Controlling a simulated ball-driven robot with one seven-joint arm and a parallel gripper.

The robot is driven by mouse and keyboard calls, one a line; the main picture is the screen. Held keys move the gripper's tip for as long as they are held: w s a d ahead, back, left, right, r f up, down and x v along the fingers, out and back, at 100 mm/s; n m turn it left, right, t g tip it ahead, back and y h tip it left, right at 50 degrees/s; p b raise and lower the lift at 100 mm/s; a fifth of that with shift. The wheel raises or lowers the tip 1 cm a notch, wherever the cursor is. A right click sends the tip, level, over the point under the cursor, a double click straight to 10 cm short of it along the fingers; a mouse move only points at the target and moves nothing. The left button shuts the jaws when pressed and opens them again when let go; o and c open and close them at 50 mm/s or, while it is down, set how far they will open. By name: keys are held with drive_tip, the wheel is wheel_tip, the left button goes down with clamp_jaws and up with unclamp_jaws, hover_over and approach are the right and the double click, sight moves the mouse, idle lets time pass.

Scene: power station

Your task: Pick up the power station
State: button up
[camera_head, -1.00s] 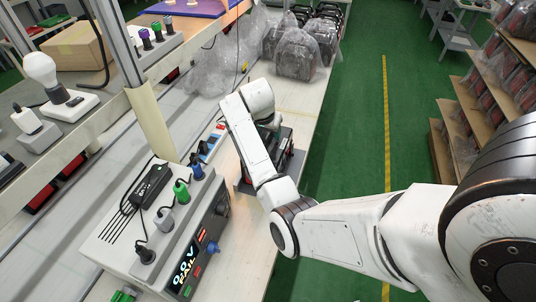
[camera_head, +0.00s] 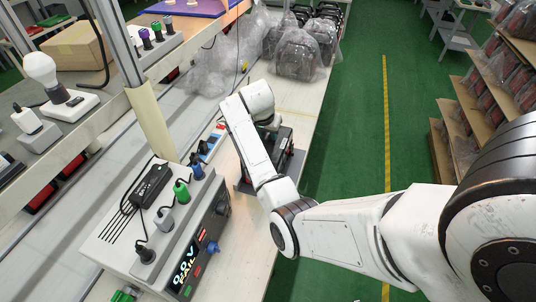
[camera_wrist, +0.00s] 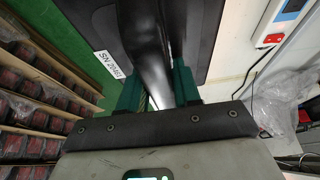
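The power station (camera_head: 287,153) is a dark box on the workbench, mostly hidden behind my arm in the head view. In the wrist view its dark top (camera_wrist: 100,30) carries a white label with a serial number, and its black handle (camera_wrist: 150,55) runs down the middle. My gripper (camera_wrist: 158,90) has teal fingers, one on each side of the handle. The handle fills most of the space between them; whether both fingers press on it is not clear. The fingertips are hidden in the head view.
A grey test unit (camera_head: 160,225) with plugs and a lit display stands on the bench nearer me. A blue-and-white socket box (camera_head: 208,148) is just left of the power station. Plastic-wrapped units (camera_head: 295,53) stand farther back. Green floor lies to the right, with shelves (camera_head: 500,90) beyond.

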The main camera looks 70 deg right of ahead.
clamp_jaws()
idle(0.8)
drive_tip(key=shift+w+d+r, duration=0.1)
drive_tip(key=shift+d+r, duration=0.05)
drive_tip(key=shift+r, duration=0.1)
